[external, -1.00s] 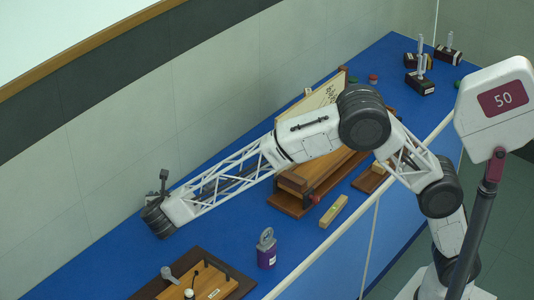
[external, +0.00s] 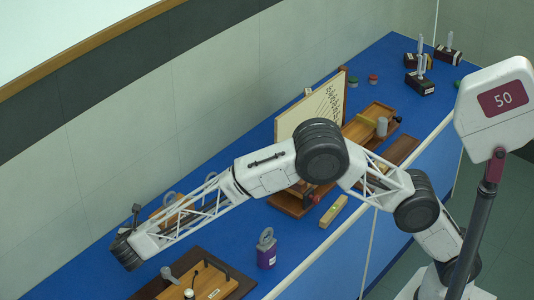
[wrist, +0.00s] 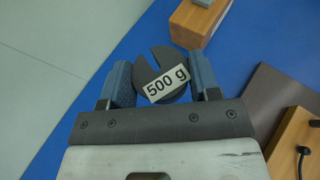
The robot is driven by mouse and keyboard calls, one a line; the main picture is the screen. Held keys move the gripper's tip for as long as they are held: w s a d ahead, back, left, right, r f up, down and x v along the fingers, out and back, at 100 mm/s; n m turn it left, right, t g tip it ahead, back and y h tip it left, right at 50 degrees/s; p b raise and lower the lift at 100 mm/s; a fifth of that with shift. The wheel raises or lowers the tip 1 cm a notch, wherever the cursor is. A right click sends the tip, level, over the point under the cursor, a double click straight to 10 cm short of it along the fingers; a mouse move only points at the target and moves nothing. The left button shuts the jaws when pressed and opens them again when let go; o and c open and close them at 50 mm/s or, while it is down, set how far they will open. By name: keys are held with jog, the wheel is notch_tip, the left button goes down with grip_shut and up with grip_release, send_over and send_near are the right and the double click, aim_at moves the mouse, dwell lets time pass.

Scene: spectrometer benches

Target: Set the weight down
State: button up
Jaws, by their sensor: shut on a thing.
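The weight (wrist: 166,84) is a dark grey slotted disc with a white "500 g" label in the wrist view. My gripper (wrist: 161,76) is shut on it, with one blue-grey finger on each side. Blue bench top (wrist: 125,42) shows beyond the weight, and a pale wall lies to the left. I cannot tell whether the weight touches the bench. In the external view the end of my arm is low at the bench's left part, and the fingers and weight are hidden there.
A wooden block (wrist: 198,22) is close to the weight's upper right. A dark board (wrist: 265,98) with a wooden unit (wrist: 300,140) lies to the right. In the external view a purple ring-topped object (external: 266,254), a yellow level (external: 333,211) and a white panel (external: 312,107) stand farther right.

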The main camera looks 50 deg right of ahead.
jog(key=shift+f, duration=0.35)
jog(key=shift+f, duration=3.15)
jog(key=shift+f, duration=1.85)
jog(key=shift+f, duration=0.15)
jog(key=o, duration=1.2)
jog(key=shift+o, duration=0.2)
